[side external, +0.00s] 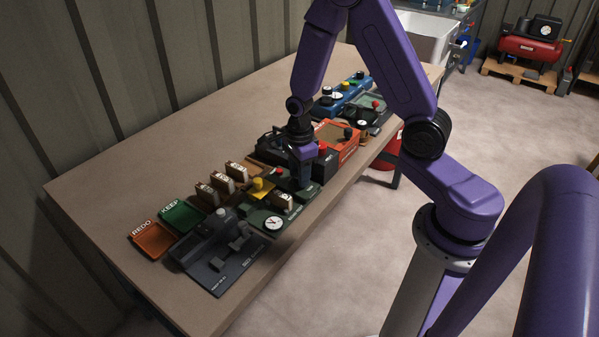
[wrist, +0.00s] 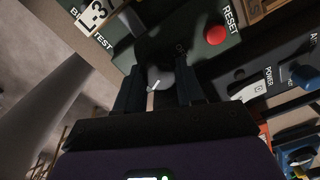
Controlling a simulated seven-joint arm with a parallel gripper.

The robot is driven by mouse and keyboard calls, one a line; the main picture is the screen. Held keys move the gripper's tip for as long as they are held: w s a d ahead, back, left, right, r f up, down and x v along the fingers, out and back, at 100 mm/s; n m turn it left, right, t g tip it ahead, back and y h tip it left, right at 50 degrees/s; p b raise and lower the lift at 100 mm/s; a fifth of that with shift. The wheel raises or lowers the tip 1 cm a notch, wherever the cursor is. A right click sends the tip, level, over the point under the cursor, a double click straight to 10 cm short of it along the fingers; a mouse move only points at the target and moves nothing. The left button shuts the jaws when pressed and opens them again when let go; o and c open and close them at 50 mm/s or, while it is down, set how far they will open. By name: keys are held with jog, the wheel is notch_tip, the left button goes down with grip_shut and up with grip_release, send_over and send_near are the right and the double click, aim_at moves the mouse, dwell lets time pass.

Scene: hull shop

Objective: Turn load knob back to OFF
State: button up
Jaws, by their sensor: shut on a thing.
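In the wrist view, a dark round knob (wrist: 160,79) with a white pointer line sits on a dark green panel (wrist: 192,47). My gripper (wrist: 158,84) is shut on this knob, with one finger at each side. No LOAD or OFF lettering can be read, so I cannot tell which setting the pointer marks. TEST and RESET lettering shows on the panel, with a red button (wrist: 215,35) by RESET. In the side external view, my gripper (side external: 303,183) points down onto the green panel and hides the knob.
A dark box with POWER lettering (wrist: 262,90) and a blue knob stands close by the gripper. In the side external view, a dark fixture (side external: 205,253), an orange REDO tray (side external: 152,240) and a green KEEP tray (side external: 181,215) stand left. The table's far left is clear.

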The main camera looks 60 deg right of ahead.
jog(key=n, duration=0.4)
jog(key=shift+n, duration=0.3)
jog(key=n, duration=0.3)
jog(key=shift+n, duration=0.3)
jog(key=n, duration=0.4)
jog(key=shift+n, duration=0.3)
jog(key=n, duration=0.3)
jog(key=shift+n, duration=0.3)
jog(key=n, duration=1.1)
jog(key=shift+n, duration=2.2)
